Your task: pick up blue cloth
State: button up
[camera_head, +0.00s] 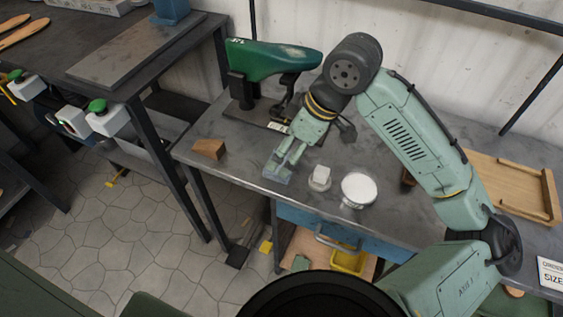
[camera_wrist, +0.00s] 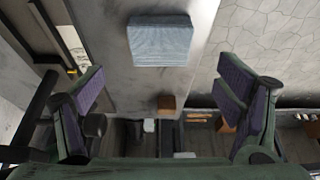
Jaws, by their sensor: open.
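The blue cloth (camera_head: 276,173) is a small, pale blue-grey folded block on the grey workbench (camera_head: 235,170), close to its front edge. It also shows in the wrist view (camera_wrist: 160,42), at the top centre, with its ribbed upper face visible. My gripper (camera_head: 289,157) is open and empty, with its fingertips just above and beside the cloth in the head view. In the wrist view my gripper (camera_wrist: 164,88) has its purple-padded fingers wide apart, and the cloth lies beyond the gap between them. The fingers partly cover the cloth in the head view.
A white block (camera_head: 320,177) and a round white-topped container (camera_head: 358,188) stand right of the cloth. A brown wooden block (camera_head: 209,149) lies to its left. A wooden tray (camera_head: 507,187) lies at the right.

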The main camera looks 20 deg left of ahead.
aim_at(282, 163)
jog(key=shift+d+p+x, duration=0.15)
jog(key=shift+p+x, duration=0.1)
jog(key=shift+x, duration=1.25)
jog(key=shift+d+p+x, duration=0.15)
jog(key=shift+p+x, duration=0.05)
jog(key=shift+x, duration=1.3)
jog(key=shift+f, duration=0.1)
jog(key=shift+c, duration=0.5)
jog(key=c, duration=1)
jog(key=shift+c, duration=0.2)
